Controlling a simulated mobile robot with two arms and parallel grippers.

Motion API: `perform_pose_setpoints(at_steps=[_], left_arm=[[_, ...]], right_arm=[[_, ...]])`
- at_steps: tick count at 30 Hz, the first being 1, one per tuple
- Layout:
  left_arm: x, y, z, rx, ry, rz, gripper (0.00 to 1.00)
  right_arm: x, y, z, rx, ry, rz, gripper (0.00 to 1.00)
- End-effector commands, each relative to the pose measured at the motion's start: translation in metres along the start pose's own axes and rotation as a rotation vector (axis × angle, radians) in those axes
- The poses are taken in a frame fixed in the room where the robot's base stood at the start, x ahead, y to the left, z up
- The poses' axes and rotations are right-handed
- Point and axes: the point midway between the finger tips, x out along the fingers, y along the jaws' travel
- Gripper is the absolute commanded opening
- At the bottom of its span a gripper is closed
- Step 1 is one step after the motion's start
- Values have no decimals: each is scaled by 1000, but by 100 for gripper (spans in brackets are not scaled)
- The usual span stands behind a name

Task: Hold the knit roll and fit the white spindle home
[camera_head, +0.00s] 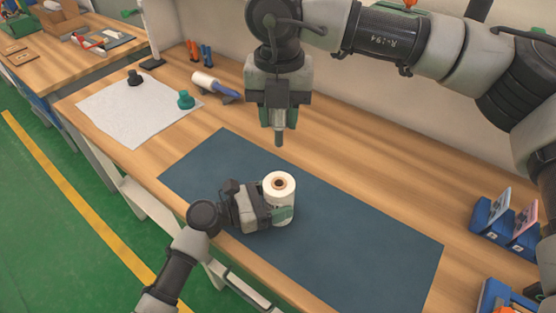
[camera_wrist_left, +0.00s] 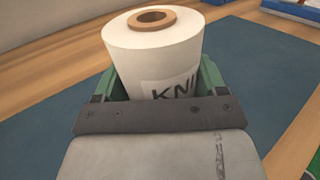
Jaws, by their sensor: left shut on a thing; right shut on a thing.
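The knit roll (camera_head: 283,203) is a white cylinder with a brown core, standing upright on the blue mat. Its label, partly hidden, reads "KNI" in the left wrist view (camera_wrist_left: 152,50). My left gripper (camera_head: 272,214) is shut around the roll's side, with green fingers on both sides in the left wrist view (camera_wrist_left: 158,88). My right gripper (camera_head: 278,112) points down above and behind the roll. It is shut on a slim, pale grey piece with a darker lower tip, seemingly the spindle (camera_head: 279,138). The tip is apart from the core's opening. The piece's upper part is hidden by the gripper.
The blue mat (camera_head: 370,250) is otherwise clear. A white sheet (camera_head: 135,112) with a black and a green piece lies at left, beside a white cylinder (camera_head: 206,81) on a blue item. Blue holders (camera_head: 492,222) stand at right. A wall runs behind the table.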

Motion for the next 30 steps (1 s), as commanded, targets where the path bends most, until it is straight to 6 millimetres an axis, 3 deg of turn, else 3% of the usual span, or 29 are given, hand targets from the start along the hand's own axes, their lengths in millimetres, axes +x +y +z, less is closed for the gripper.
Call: perform_pose_setpoints(at_steps=[6,10,23,30], left_arm=[[0,0,0,0,0,0,51],[0,0,0,0,0,0,51],[0,0,0,0,-1,0,51],[0,0,0,0,-1,0,51]], right_arm=[[28,0,0,270,0,-4,7],[36,0,-1,358,1,-4,7],[38,0,-1,372,1,-4,7],[49,0,-1,371,1,-3,7]])
